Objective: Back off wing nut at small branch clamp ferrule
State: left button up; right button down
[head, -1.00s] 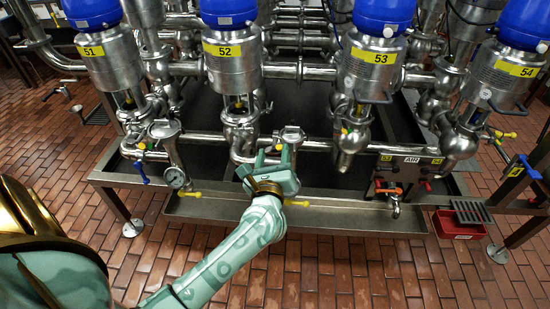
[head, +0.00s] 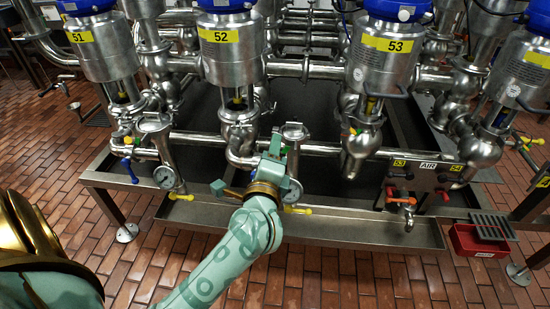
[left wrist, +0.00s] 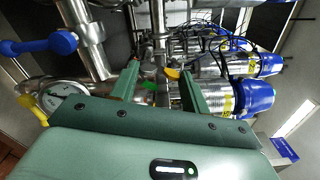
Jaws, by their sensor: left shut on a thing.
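My left gripper (head: 277,152) reaches up to the pipework below the valve marked 52, beside the short upright branch (head: 294,136). In the left wrist view its two green fingers (left wrist: 160,88) stand a little apart, with metal pipework behind and between them. The gripper is shut on a small part, apparently the wing nut of the branch clamp. The nut is too small and too covered by the fingers to make out. A green piece and an orange piece (left wrist: 172,73) show near the fingertips. My right gripper is not in view.
Valves with blue tops stand in a row behind, such as valve 53 (head: 384,55). A pressure gauge (head: 165,178) and a blue handle (head: 130,171) are to the left. Yellow handles (head: 297,209) lie low by the steel tray (head: 340,225). A red bin (head: 478,241) stands at right.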

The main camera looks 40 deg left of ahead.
pick_arm(q)
jog(key=shift+f+n+b, duration=0.15)
jog(key=shift+n+b, duration=0.55)
jog(key=shift+n, duration=0.3)
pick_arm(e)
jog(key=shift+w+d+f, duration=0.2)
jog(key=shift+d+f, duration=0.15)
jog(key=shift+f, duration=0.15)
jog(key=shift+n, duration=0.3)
pick_arm(q)
jog(key=o, duration=1)
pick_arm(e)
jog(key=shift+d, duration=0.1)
